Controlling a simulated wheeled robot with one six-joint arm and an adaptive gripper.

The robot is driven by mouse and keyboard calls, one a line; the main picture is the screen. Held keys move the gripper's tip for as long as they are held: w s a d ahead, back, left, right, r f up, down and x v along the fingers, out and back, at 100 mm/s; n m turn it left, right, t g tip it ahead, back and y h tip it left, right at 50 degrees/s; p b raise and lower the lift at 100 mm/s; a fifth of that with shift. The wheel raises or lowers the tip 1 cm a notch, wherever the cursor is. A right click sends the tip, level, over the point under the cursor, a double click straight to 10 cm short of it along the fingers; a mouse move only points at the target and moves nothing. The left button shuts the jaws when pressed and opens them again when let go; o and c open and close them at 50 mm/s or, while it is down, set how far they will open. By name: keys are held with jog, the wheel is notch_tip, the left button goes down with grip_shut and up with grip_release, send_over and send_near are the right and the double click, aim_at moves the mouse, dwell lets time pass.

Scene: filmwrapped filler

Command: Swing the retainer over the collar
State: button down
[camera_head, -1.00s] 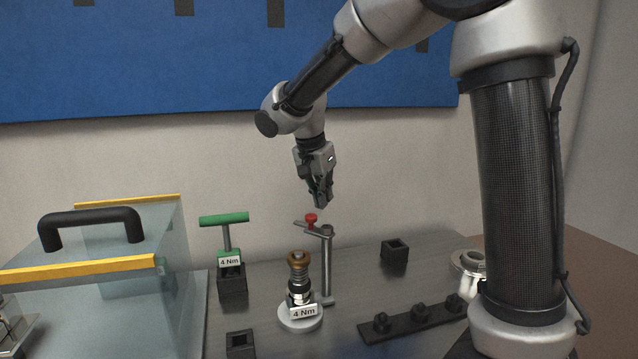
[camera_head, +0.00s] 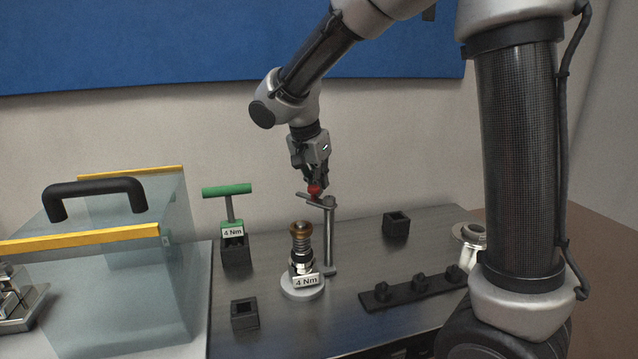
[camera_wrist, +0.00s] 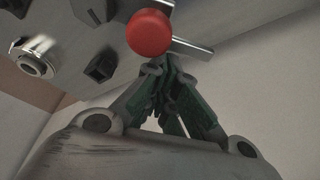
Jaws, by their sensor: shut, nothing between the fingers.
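The retainer (camera_head: 322,201) is a grey swing arm on top of a thin post (camera_head: 330,240), with a red knob (camera_head: 314,190) at its free end. The retainer's knob end is above and slightly right of the collar. My gripper (camera_head: 315,181) is shut and empty, its fingertips right at the red knob. In the wrist view the red knob (camera_wrist: 149,33) is just beyond the closed fingertips (camera_wrist: 172,70); contact cannot be told.
A green T-handle tool (camera_head: 228,204) stands in a black holder at left, beside a glass cover (camera_head: 130,290) with a black handle. Black sockets (camera_head: 245,313) (camera_head: 396,223), a black rack (camera_head: 414,287) and a metal cup (camera_head: 470,240) sit around the fitting.

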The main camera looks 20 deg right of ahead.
jog(key=shift+a+n, duration=0.45)
jog(key=shift+n, duration=0.15)
jog(key=a+n, duration=0.1)
jog(key=a+n+t+y, duration=0.1)
jog(key=n, duration=0.1)
jog(key=shift+s+a, duration=0.1)
jog(key=shift+s, duration=0.25)
jog(key=s+a+n+y, duration=0.3)
jog(key=s+n, duration=0.3)
jog(key=n, duration=0.3)
jog(key=shift+a, duration=0.8)
jog(key=shift+s, duration=0.15)
